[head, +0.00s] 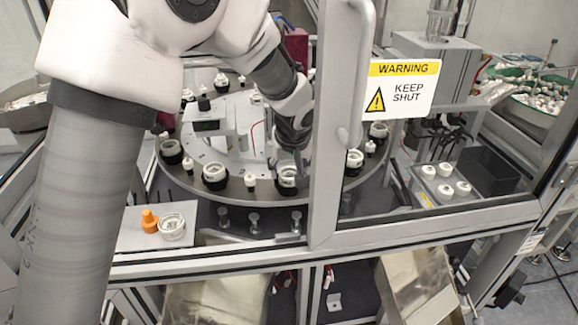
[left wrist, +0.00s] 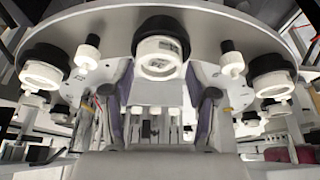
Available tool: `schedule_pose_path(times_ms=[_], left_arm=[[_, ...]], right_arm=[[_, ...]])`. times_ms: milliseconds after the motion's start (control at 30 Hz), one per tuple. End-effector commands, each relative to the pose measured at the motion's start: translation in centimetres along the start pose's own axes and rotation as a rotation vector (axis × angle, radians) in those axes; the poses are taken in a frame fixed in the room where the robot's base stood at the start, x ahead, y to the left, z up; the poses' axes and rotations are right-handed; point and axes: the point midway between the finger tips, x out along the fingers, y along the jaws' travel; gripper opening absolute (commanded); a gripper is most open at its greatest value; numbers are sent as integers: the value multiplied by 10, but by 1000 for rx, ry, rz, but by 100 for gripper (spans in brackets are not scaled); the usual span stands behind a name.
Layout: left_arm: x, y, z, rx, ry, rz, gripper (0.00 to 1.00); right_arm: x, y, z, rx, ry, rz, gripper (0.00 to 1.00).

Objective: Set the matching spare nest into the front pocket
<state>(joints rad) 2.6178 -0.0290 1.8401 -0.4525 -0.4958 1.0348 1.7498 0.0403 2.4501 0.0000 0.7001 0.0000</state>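The round dial plate (head: 232,185) carries several black-ringed nests with white inserts around its rim. One such nest (head: 287,181) sits at the front of the dial, just below my left gripper (head: 290,152). In the left wrist view this nest (left wrist: 160,55) lies beyond and between the fingertips of my left gripper (left wrist: 160,90). The fingers stand apart; I cannot tell if they touch it. A pale round nest-like part (head: 172,228) lies on a grey side tray (head: 188,212). My right gripper is not in view.
An orange knob-like part (head: 150,221) stands beside the pale part. A door frame with a warning sign (head: 403,88) stands right of my left arm. Several white caps (head: 445,191) and a black bin (head: 487,171) are at right. Small white pegs stand between the nests.

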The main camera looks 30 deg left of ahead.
Motion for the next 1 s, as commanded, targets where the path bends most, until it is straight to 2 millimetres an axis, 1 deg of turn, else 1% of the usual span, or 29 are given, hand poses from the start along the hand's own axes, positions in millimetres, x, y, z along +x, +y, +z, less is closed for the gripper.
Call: schedule_pose_path(times_ms=[267,367,467,600,700,833,1000], left_arm=[[0,-1,0,1,-1,-2,75],[-4,-1,0,1,0,-2,75],[-17,0,0,0,4,-1,75],[-46,0,0,0,4,-1,75],[-64,0,0,-1,3,-1,75],[-75,0,0,1,0,-2,75],[-76,-1,0,1,-2,-3,75]], right_arm=[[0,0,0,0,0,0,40],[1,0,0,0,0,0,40],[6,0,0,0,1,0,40],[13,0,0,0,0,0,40],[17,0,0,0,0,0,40],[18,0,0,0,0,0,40],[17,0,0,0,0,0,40]])
